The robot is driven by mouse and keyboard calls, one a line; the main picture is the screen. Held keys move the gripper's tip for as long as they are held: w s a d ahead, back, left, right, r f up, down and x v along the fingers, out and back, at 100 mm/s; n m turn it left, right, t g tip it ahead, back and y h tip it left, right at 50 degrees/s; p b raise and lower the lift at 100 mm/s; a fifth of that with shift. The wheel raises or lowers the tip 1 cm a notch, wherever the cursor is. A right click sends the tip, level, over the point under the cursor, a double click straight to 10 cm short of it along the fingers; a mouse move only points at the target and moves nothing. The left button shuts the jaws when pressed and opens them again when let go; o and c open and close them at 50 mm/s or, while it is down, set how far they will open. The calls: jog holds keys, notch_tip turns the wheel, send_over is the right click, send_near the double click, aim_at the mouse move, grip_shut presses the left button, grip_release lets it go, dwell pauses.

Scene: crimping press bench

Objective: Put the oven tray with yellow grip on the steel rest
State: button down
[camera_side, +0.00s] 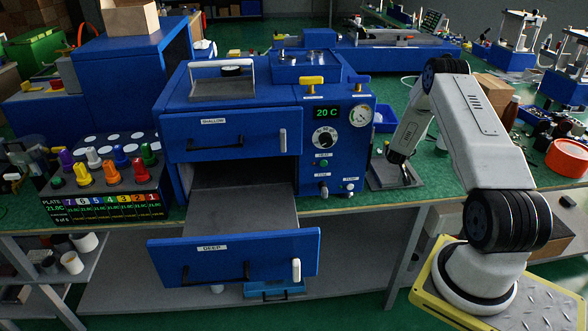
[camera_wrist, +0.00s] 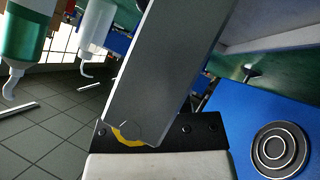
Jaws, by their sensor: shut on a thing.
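In the wrist view a flat grey plate, which looks like the oven tray (camera_wrist: 170,70), runs up from my gripper (camera_wrist: 128,138), with a bit of yellow grip at its lower end. My gripper is shut on that grip; its fingers are mostly hidden. In the side view my gripper (camera_side: 406,174) points down over a flat grey slab on the bench right of the oven, which looks like the steel rest (camera_side: 381,181). The tray is hard to make out there, and I cannot tell whether it touches the slab.
The blue oven has its deep drawer (camera_side: 230,259) pulled far out and its shallow drawer (camera_side: 225,143) slightly out. A handled grey tray (camera_side: 222,88) sits on top. Coloured knobs (camera_side: 100,165) stand left. A blue bin (camera_side: 385,119) is behind my gripper. A red roll (camera_side: 567,157) lies right.

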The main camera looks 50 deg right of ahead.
jog(key=shift+f, duration=0.15)
jog(key=c, duration=0.5)
grip_release()
jog(key=shift+f, duration=0.1)
jog(key=shift+c, duration=0.2)
jog(key=shift+r, duration=0.2)
jog(key=v, duration=1.2)
